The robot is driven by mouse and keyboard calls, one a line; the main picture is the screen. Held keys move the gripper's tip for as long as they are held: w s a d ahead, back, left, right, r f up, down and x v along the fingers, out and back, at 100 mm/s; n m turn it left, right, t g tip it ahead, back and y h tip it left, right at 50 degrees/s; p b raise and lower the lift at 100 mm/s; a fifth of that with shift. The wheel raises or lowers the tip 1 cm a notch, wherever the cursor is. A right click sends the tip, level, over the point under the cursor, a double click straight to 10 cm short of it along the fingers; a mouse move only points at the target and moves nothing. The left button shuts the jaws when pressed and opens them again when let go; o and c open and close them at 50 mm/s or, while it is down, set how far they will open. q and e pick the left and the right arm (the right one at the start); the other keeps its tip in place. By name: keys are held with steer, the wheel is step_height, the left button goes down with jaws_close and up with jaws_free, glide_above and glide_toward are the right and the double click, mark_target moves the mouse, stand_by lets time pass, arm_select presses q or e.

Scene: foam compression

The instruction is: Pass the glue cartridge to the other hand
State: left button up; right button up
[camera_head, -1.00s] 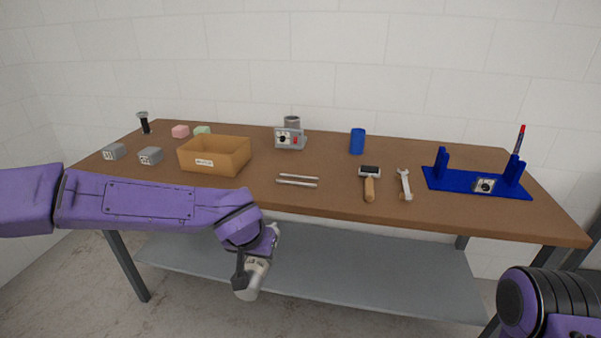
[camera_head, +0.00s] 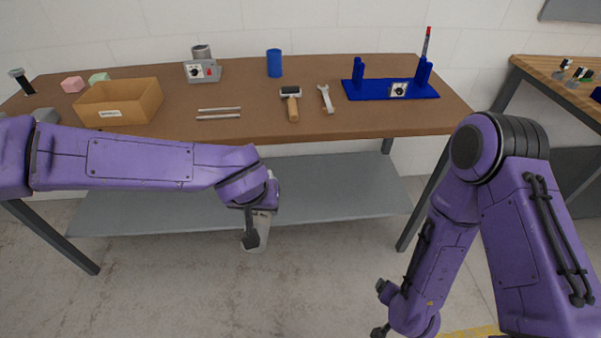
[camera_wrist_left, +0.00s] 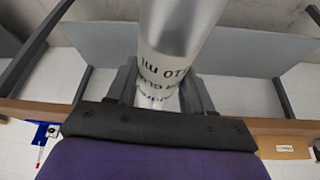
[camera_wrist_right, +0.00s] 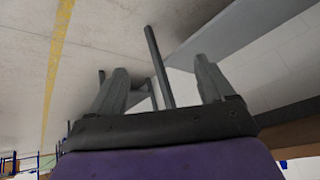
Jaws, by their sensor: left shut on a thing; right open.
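The glue cartridge (camera_wrist_left: 178,50) is a silvery-white cylinder with dark printed lettering, seen close up in the left wrist view. My left gripper (camera_wrist_left: 160,88) is shut on it. In the head view the cartridge (camera_head: 258,232) hangs below my left gripper (camera_head: 250,238), in front of the table's lower shelf. My right gripper (camera_wrist_right: 160,80) is open, with nothing between its fingers in the right wrist view. In the head view my right gripper (camera_head: 380,330) is low near the bottom edge, partly cut off, to the right of the cartridge and apart from it.
The brown workbench (camera_head: 370,125) carries an orange-tan bin (camera_head: 120,104), a hammer (camera_head: 292,105), a wrench (camera_head: 326,98), a blue cup (camera_head: 274,63) and a blue fixture (camera_head: 390,90). A grey shelf (camera_head: 340,190) lies below. The space in front of the bench is clear between my arms.

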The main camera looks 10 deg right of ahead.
steer(key=w+a+r+m+t+y, duration=0.1)
steer(key=w+a+r+y, duration=0.1)
steer(key=w+a+r, duration=0.45)
steer(key=w+a+r+t+y, duration=0.1)
steer(key=w+r+y, duration=0.15)
steer(key=w, duration=0.65)
steer(key=w+a+r+n+y, duration=0.1)
steer(key=w+a+r+y, duration=0.15)
steer(key=r, duration=0.35)
steer(key=w+a+r+n+y, duration=0.1)
steer(key=w+a+r+y, duration=0.1)
steer(key=a+r, duration=0.35)
steer(key=w+a+r+n+y, duration=0.1)
steer(key=w+a+r+y, duration=0.1)
steer(key=r, duration=0.6)
steer(key=s+a+r+n+g+y, duration=0.2)
steer(key=s+a+n+g, duration=0.15)
steer(key=s+g, duration=0.25)
steer(key=shift+n, duration=0.35)
steer(key=x, duration=1.1)
steer(key=shift+w+a+f, duration=0.2)
steer(key=shift+w+f, duration=0.05)
steer(key=shift+w, duration=0.1)
